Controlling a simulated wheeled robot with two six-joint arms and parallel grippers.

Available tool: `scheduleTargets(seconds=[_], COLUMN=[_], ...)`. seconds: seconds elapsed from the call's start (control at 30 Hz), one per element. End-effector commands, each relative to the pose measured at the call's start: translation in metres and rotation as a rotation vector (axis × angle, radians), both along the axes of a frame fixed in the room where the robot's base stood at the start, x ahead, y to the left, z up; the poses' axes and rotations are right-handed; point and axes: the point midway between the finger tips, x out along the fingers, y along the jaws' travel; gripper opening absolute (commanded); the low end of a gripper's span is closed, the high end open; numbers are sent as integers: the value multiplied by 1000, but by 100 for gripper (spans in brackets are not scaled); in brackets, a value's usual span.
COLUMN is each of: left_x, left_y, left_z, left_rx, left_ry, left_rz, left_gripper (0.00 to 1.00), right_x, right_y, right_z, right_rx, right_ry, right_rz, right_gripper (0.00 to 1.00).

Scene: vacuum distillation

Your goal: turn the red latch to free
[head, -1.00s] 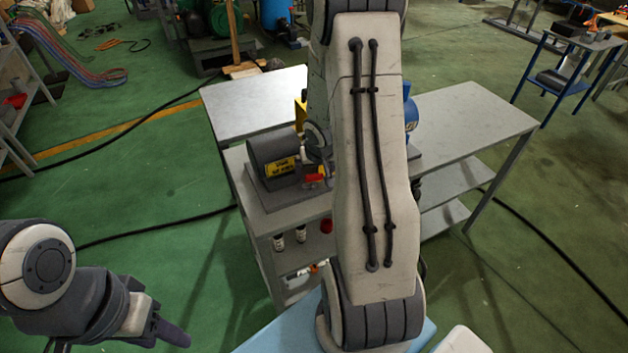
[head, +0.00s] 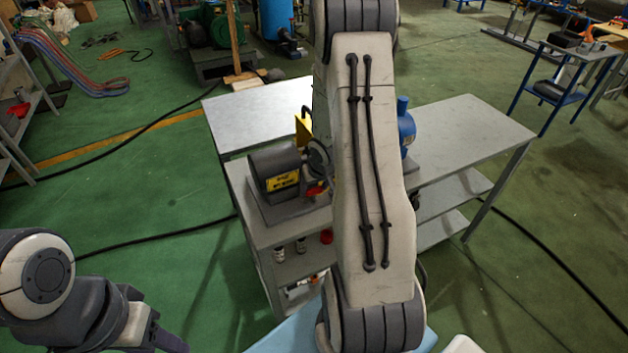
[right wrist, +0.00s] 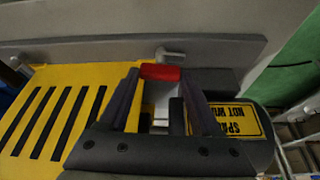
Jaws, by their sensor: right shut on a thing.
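The red latch (right wrist: 160,72) shows in the right wrist view as a short red bar on a pale metal lever. My right gripper (right wrist: 160,80) has its two dark fingers on either side of it and is shut on it. In the head view a small red part of the latch (head: 315,190) shows beside the dark motor housing (head: 273,165) with a yellow label. My right arm hides much of the machine there. My left gripper (head: 165,343) is at the lower left, cut by the frame edge, away from the bench.
The machine stands on a grey bench (head: 455,125) with lower shelves. A yellow slotted guard (right wrist: 40,115) lies close to my right gripper. A blue part (head: 405,127) stands behind my right arm.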

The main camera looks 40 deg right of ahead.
Motion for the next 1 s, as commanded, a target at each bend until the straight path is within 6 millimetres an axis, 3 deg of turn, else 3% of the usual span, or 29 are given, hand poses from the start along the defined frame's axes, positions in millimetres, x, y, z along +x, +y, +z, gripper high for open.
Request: scheduleTargets(seconds=[0.03,0.2,0.6,0.63,0.7,1.0], left_x=[0,0,0,0,0,0], left_y=[0,0,0,0,0,0], left_z=[17,33,34,34,34,35], left_rx=[0,0,0,0,0,0], left_ry=[0,0,0,0,0,0], left_rz=[0,0,0,0,0,0], left_gripper=[50,50,50,50,50,50], right_x=[-2,-1,-1,-1,-1,-1], right_y=[0,-1,-1,-1,-1,-1], right_z=[7,4,0,0,0,1], right_rx=[3,2,-1,-1,0,0], right_ry=[5,3,-2,-2,-1,-1], right_rz=[26,108,139,139,139,137], right_gripper=[9,9,9,69,95,95])
